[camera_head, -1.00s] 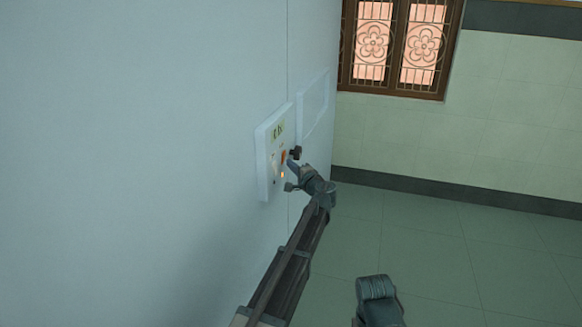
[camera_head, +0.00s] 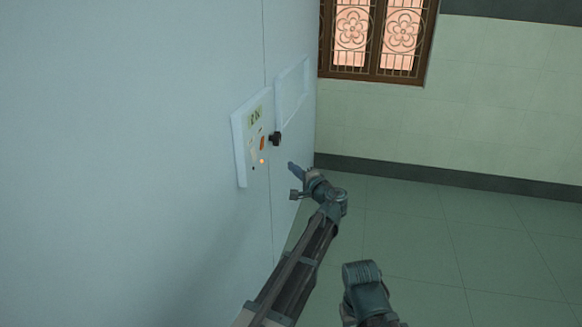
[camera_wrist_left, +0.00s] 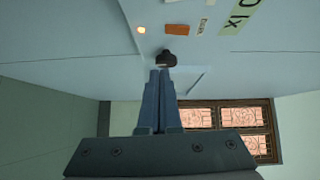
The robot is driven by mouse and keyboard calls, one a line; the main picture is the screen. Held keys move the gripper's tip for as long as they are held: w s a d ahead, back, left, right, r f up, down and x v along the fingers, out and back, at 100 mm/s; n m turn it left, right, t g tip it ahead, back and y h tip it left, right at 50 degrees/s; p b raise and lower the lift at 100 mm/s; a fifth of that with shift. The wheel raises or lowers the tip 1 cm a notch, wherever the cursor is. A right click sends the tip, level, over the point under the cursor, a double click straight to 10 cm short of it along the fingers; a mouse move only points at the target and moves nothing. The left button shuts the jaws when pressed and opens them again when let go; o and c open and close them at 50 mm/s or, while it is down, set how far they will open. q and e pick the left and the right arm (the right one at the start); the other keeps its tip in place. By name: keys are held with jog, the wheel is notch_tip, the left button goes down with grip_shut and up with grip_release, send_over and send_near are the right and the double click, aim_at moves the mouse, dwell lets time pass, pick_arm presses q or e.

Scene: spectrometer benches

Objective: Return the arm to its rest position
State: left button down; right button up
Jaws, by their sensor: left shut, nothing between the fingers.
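My left gripper (camera_head: 292,166) is shut and empty. It stands apart from the wall, to the lower right of the control panel (camera_head: 240,150). In the left wrist view its closed fingers (camera_wrist_left: 160,88) point toward the panel, and a black knob (camera_wrist_left: 166,58) shows just beyond their tips. The knob also shows in the head view (camera_head: 275,139) at the panel's right side. An orange switch (camera_head: 262,144) and a small lit lamp (camera_head: 262,161) are on the panel. The end of my right arm shows low in the head view, but its fingers cannot be seen.
The large pale blue cabinet wall (camera_head: 130,120) fills the left side. A raised blank frame (camera_head: 292,90) is right of the panel. Green floor (camera_head: 420,230) lies open to the right. A window (camera_head: 378,38) is in the far wall.

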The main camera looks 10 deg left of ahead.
pick_arm(q)
jog(key=s+a+f+n+g+h, duration=0.2)
jog(key=s+a+f+n+g, duration=0.3)
jog(key=s+f, duration=0.4)
jog(key=s+d+f+n+g+h, duration=0.1)
jog(key=s+f+n+g+h, duration=0.15)
jog(key=s+f, duration=0.45)
jog(key=s+d+f+n+g+h, duration=0.1)
jog(key=s+f+g+h, duration=0.25)
jog(key=s, duration=0.75)
jog(key=s+d+f+m+g+h, duration=0.2)
jog(key=s+d+m+h, duration=0.1)
jog(key=s+d, duration=1.05)
notch_tip(320, 180, up, 18)
jog(key=w+d+p, duration=0.1)
jog(key=d+p, duration=0.1)
jog(key=p, duration=1.5)
jog(key=shift+f, duration=0.15)
jog(key=shift+m, duration=0.25)
